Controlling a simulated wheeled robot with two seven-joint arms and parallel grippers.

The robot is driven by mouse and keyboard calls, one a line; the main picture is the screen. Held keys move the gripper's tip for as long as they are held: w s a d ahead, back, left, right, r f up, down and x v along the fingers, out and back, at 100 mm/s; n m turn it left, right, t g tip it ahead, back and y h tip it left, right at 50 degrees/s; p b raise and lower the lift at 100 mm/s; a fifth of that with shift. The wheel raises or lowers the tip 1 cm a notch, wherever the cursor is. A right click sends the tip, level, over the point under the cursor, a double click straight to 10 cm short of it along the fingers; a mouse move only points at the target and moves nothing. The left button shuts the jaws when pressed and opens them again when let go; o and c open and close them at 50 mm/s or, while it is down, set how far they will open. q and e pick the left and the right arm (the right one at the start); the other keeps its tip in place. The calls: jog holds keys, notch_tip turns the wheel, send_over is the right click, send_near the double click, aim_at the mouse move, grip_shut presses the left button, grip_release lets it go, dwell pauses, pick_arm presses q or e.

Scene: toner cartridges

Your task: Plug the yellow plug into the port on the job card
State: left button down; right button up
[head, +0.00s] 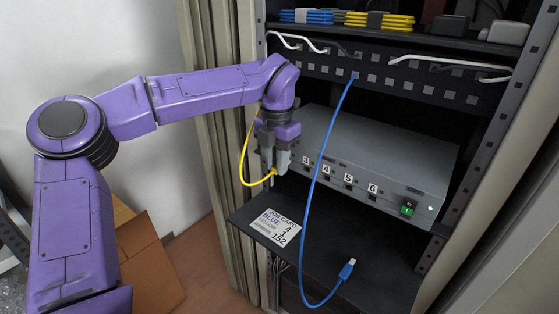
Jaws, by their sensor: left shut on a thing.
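My left gripper (274,164) is shut on the yellow plug (274,171), at the left end of the grey box's front. The yellow cable (243,165) loops down to the left of the gripper. I cannot tell whether the plug is in a port; the fingers hide its tip. The grey box (375,150) shows port labels 3, 4, 5 and 6; labels farther left are hidden behind my gripper. The job card (277,228) lies on the black shelf; it reads blue 4, a fainter line that looks like yellow 1, and 152. My right gripper is not in view.
A blue cable (317,180) hangs from the patch panel (390,74) across the box front; its blue plug (347,269) lies loose on the shelf (375,272). A green lit switch (408,208) is at the box's right. The rack's frame stands close left of my gripper.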

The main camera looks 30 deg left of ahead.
pick_arm(q)
jog(key=shift+s, duration=0.5)
jog(key=shift+s+a, duration=0.1)
jog(key=shift+s, duration=0.4)
jog(key=shift+s+b, duration=0.15)
jog(key=shift+b, duration=0.15)
jog(key=shift+s, duration=0.1)
jog(key=shift+s+a+r, duration=0.1)
jog(key=shift+s+r, duration=0.15)
jog(key=shift+s, duration=0.45)
jog(key=shift+s+r, duration=0.2)
jog(key=shift+s, duration=0.5)
